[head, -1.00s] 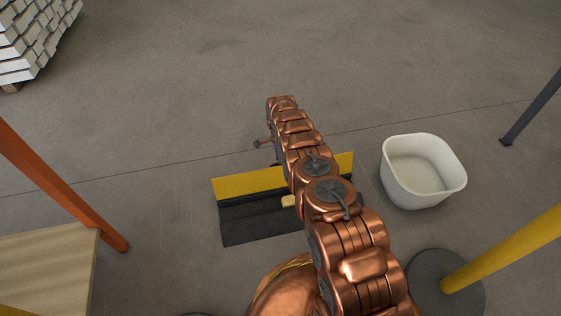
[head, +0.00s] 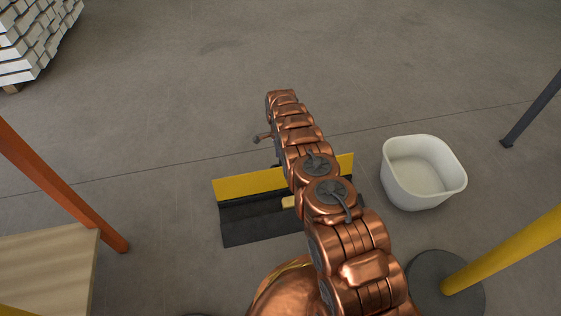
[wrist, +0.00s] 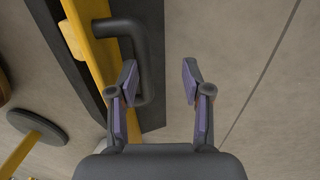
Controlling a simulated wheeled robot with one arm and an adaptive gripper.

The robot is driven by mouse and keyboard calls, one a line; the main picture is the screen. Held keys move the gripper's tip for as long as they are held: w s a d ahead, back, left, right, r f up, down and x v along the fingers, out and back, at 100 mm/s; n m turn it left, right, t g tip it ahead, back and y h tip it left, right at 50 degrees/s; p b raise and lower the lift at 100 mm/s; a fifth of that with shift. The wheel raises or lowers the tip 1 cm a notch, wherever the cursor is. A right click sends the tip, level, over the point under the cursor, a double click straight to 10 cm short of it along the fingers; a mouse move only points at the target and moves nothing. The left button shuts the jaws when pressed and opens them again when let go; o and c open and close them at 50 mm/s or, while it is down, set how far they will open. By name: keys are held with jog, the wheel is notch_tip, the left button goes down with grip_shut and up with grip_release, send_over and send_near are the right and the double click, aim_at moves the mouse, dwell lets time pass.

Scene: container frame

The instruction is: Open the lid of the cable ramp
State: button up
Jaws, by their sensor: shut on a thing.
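The cable ramp lies on the floor in the head view, with a long yellow lid strip (head: 248,184) along its far side and a dark body (head: 258,222) nearer. My arm crosses over it and hides part of the ramp and my gripper. In the wrist view the yellow lid (wrist: 101,52) runs along the left, with a dark loop handle (wrist: 152,48) projecting from it. My gripper (wrist: 159,76) is shut on the handle, whose bar lies beside the inner face of the left finger. A gap shows toward the right finger. I cannot tell how far the lid is raised.
A white tub (head: 422,172) stands right of the ramp. A yellow post on a round dark base (head: 425,285) is at lower right. An orange post (head: 62,190) and wooden surface (head: 45,270) are at left. The floor beyond the ramp is clear.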

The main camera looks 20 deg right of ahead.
notch_tip(320, 180, up, 9)
jog(key=w, duration=0.1)
jog(key=shift+r, duration=0.15)
dwell(0.5)
